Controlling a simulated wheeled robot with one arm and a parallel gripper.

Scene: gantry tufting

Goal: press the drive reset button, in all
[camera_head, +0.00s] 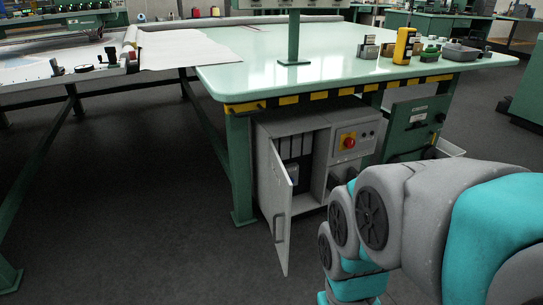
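A grey cabinet (318,177) stands under the near edge of the pale green table. Its narrow door (274,197) hangs open toward me. Dark upright drive-like units (295,150) show inside, partly hidden by the door. On the right part of the cabinet is a control panel with a red mushroom button on a yellow plate (342,142) and small controls beside it. I cannot make out which control is the drive reset button. My arm fills the lower right, in front of the cabinet's right side. My gripper is out of view.
The table (270,72) has yellow-and-black marks on its edge. A yellow device (403,46) and several small items stand on its right. A green box (418,124) is right of the cabinet. Table legs (240,172) flank the cabinet's left. The dark floor (140,200) at left is clear.

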